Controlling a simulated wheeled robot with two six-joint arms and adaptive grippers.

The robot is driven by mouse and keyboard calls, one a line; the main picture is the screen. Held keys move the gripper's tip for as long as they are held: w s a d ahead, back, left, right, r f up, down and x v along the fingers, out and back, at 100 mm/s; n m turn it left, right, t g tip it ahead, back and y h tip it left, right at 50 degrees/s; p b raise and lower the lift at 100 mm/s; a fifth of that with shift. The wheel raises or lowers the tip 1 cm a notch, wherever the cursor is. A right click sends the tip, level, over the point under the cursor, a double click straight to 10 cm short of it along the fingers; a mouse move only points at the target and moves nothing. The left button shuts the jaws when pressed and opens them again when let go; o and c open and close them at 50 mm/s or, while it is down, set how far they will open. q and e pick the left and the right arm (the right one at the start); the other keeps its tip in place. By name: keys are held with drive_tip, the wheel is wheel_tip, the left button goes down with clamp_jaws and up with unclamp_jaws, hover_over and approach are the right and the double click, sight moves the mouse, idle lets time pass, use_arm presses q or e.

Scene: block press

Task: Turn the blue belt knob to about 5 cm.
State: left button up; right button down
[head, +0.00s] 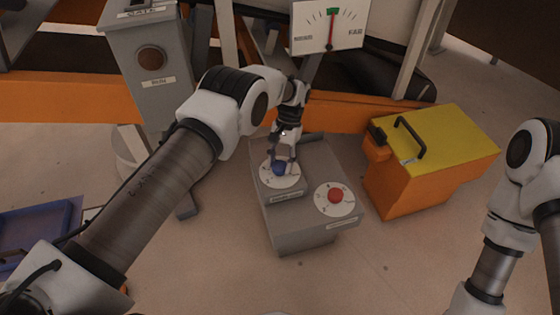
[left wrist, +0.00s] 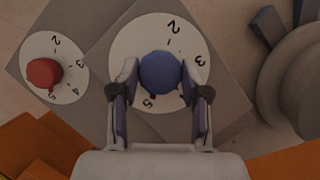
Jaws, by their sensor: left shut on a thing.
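The blue belt knob (head: 279,169) sits at the centre of a white numbered dial (head: 292,180) on a grey control box (head: 283,228). My left gripper (head: 282,160) comes down from above and is shut on the knob. In the left wrist view the blue knob (left wrist: 160,72) lies between the two fingers, and a small red mark at its lower edge points close to the 5 on the dial (left wrist: 133,50). My right arm shows at the right, but its gripper is out of view.
A red knob (head: 335,195) with its own dial is beside the blue one. An orange box with a yellow lid (head: 440,140) stands to the right. A gauge (head: 328,28) is at the back, with its needle near a green mark. A grey post (head: 150,75) stands at the left.

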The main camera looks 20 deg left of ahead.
use_arm(q)
drive_tip(key=shift+m, duration=0.6)
drive_tip(key=o, duration=1.1)
drive_tip(key=shift+o, duration=0.2)
drive_tip(key=v, duration=1.2)
drive_tip(key=shift+d, duration=0.25)
drive_tip(key=shift+s, duration=0.1)
